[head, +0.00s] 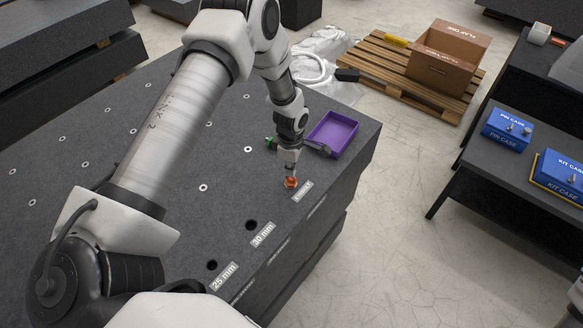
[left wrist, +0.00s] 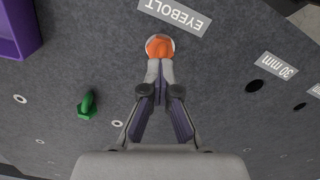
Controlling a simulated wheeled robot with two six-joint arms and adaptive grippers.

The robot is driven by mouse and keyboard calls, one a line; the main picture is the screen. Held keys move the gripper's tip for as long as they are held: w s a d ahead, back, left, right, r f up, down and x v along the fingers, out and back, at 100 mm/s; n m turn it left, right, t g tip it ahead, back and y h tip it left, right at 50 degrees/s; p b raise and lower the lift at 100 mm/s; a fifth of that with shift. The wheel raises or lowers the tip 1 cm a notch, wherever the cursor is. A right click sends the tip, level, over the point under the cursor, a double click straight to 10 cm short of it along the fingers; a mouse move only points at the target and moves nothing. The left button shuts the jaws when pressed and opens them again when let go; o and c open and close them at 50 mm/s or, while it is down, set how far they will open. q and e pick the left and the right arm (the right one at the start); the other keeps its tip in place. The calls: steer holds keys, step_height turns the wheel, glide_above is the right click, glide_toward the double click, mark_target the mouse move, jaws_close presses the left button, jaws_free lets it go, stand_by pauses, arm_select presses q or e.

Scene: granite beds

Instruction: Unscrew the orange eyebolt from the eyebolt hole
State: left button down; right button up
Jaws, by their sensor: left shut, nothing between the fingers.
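The orange eyebolt (head: 291,182) sits in the eyebolt hole, near the right edge of the granite bed (head: 235,165). In the left wrist view the eyebolt (left wrist: 160,45) shows in a pale-rimmed hole beside the EYEBOLT label (left wrist: 176,16). My left gripper (head: 290,174) points down right over the eyebolt. In the left wrist view its fingers (left wrist: 160,64) are shut, with the tips at the near edge of the orange head. Whether they touch it I cannot tell. The thread is hidden. My right gripper is not in view.
A purple tray (head: 333,134) and a green piece (head: 270,143) are on the bed behind the gripper. Dark holes labelled 30 mm (head: 263,235) and 25 mm (head: 224,276) lie nearer. Blue cases (head: 508,130) stand on a separate right-hand table.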

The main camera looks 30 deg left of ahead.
arm_select(q)
steer(key=c, duration=1.4)
jaws_free()
steer(key=shift+r, duration=0.75)
steer(key=m, duration=0.3)
steer(key=shift+f+m, duration=0.15)
steer(key=shift+m, duration=0.15)
steer(key=m+b, duration=0.1)
steer(key=m, duration=0.4)
steer(key=m+b, duration=0.1)
steer(key=m, duration=0.5)
steer(key=m+b, duration=0.1)
steer(key=m, duration=0.1)
steer(key=shift+m, duration=1.4)
